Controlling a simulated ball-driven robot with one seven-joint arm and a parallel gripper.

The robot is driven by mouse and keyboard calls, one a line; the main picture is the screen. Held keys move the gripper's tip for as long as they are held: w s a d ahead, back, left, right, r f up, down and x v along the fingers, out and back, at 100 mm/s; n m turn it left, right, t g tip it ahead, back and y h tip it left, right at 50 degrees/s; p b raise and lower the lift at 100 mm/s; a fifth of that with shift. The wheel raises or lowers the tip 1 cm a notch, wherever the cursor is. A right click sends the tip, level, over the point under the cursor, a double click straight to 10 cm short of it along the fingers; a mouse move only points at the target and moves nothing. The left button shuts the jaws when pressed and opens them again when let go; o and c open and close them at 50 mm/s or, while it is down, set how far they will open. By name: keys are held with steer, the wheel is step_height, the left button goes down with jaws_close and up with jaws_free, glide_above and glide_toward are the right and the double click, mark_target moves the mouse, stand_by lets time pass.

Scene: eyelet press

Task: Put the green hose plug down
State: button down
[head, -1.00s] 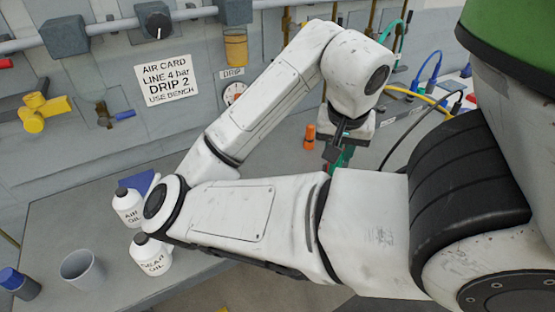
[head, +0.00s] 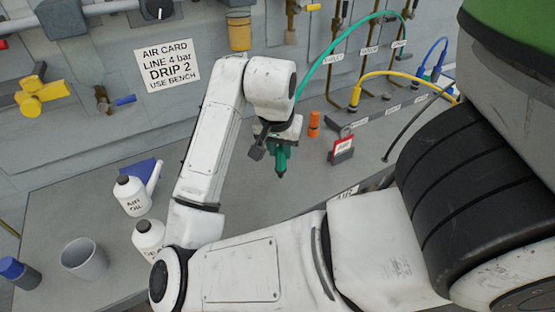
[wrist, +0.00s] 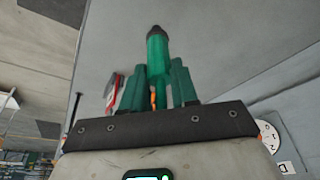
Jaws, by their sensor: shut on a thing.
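The green hose plug (head: 281,168) is held by my gripper (head: 278,147), its dark tip pointing down over the grey bench in the head view. In the wrist view the plug (wrist: 157,52) stands between the green fingers of my gripper (wrist: 158,75), its dark tip away from the palm. The gripper is shut on it. A green hose (head: 345,38) arcs from the wall fittings to behind my wrist; its join with the plug is hidden. I cannot tell the tip's exact height over the bench.
An orange plug (head: 314,125) and a red-and-white tagged block (head: 342,149) stand right of my gripper. A yellow hose (head: 405,76) runs behind them. At the left are an air oil bottle (head: 131,196), another bottle (head: 149,237) and a grey cup (head: 84,259). The bench (head: 105,190) has clear room between.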

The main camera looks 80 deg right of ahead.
mark_target(277, 160)
steer(key=f, duration=0.3)
steer(key=shift+w+f, duration=0.1)
steer(key=shift+w, duration=0.3)
steer(key=shift+d+f, duration=0.1)
steer(key=shift+f, duration=0.3)
steer(key=shift+f, duration=0.1)
steer(key=shift+f, duration=0.15)
steer(key=c, duration=0.9)
jaws_free()
steer(key=shift+o, duration=0.2)
steer(key=v, duration=1.2)
steer(key=shift+r+p, duration=0.25)
steer(key=shift+p, duration=0.1)
